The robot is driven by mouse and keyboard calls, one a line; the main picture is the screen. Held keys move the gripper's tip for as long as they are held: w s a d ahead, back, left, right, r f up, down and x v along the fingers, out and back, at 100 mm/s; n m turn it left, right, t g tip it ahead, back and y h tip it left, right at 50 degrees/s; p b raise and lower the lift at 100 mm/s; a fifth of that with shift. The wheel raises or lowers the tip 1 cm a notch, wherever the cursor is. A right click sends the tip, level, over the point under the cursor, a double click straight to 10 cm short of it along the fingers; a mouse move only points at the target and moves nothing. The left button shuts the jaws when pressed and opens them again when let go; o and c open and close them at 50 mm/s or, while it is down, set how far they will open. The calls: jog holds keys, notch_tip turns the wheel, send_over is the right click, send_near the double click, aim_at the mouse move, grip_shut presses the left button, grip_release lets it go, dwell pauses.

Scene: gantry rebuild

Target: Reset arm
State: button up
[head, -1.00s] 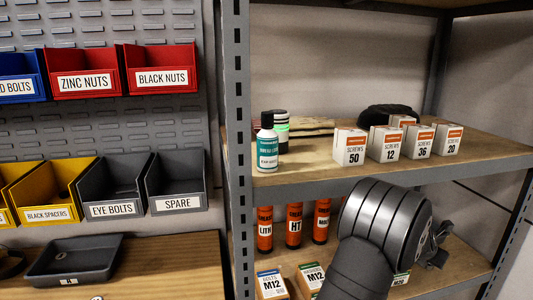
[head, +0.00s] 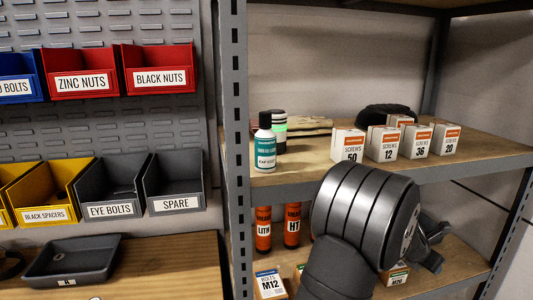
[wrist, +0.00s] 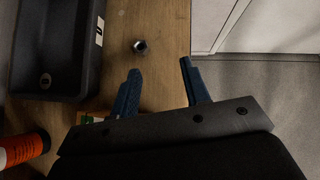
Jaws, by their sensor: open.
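My gripper (wrist: 162,76) shows in the wrist view with its two blue fingers spread apart and nothing between them.
A black tray (wrist: 60,12) and an orange tube (wrist: 20,148) are left of my gripper in the wrist view. Screw boxes (head: 383,144) and a bottle (head: 264,146) stand on the upper shelf. A shelf post (head: 236,150) stands left of my arm.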

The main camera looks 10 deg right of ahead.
jog(key=s+a+m+g+y, duration=0.2)
jog(key=s+a+m+g, duration=0.5)
jog(key=s+a, duration=1.6)
jog(key=shift+s+a+r+m+g, duration=0.3)
jog(key=shift+a+r+m+g, duration=0.15)
jog(key=shift+a+m, duration=1.5)
jog(key=shift+o, duration=0.4)
jog(key=shift+a, duration=0.15)
